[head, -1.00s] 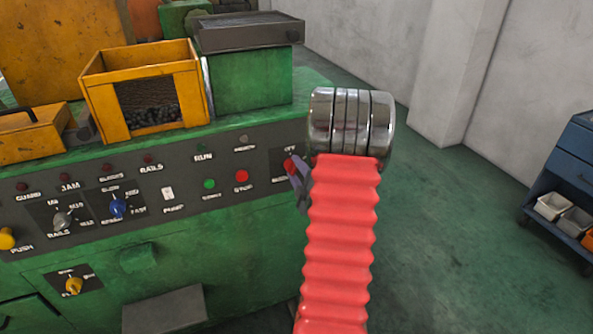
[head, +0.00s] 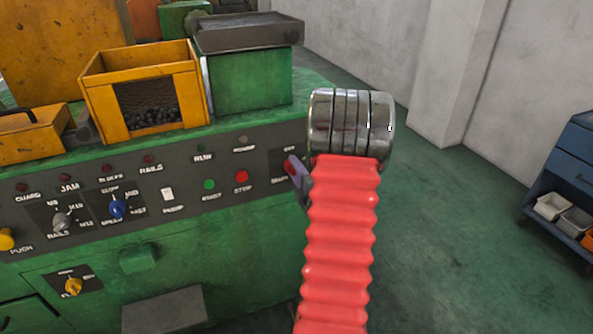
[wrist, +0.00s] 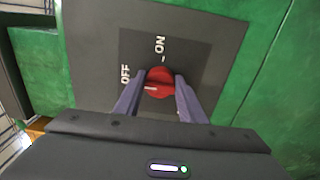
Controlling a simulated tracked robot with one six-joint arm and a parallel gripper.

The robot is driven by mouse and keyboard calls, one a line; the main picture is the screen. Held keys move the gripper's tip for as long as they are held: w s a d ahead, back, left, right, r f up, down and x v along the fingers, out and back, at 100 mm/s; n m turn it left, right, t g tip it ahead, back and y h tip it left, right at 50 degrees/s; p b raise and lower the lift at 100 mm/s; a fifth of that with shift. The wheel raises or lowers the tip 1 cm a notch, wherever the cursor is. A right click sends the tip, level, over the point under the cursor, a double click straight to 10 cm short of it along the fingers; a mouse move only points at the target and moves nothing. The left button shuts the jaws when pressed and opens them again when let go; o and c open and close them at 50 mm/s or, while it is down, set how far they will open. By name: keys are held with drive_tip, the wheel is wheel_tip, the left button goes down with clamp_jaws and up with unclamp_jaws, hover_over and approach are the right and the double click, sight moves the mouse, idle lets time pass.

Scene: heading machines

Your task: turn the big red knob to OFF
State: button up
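The big red knob (wrist: 159,83) sits on a dark plate with ON and OFF labels in the wrist view. Its white mark points left in that view, to the OFF side and a little below the OFF label (wrist: 125,74). The ON label (wrist: 160,46) is above the knob. My gripper (wrist: 160,78) has one purple finger on each side of the knob and looks shut on it.
The grey control panel (head: 225,172) carries lamps, green and red buttons (head: 241,177), a blue selector (head: 117,207) and a grey selector (head: 62,221) left of my gripper. A yellow bin (head: 96,92) stands above. Open floor and a blue cart (head: 570,160) are to the right.

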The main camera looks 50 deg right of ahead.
drive_tip(key=o, duration=0.5)
drive_tip(key=shift+f, duration=0.1)
drive_tip(key=shift+c, duration=0.2)
drive_tip(key=shift+s+a, duration=0.1)
drive_tip(key=v, duration=1.3)
drive_tip(key=shift+s+a, duration=0.15)
drive_tip(key=shift+s, duration=0.15)
drive_tip(key=shift+f, duration=0.15)
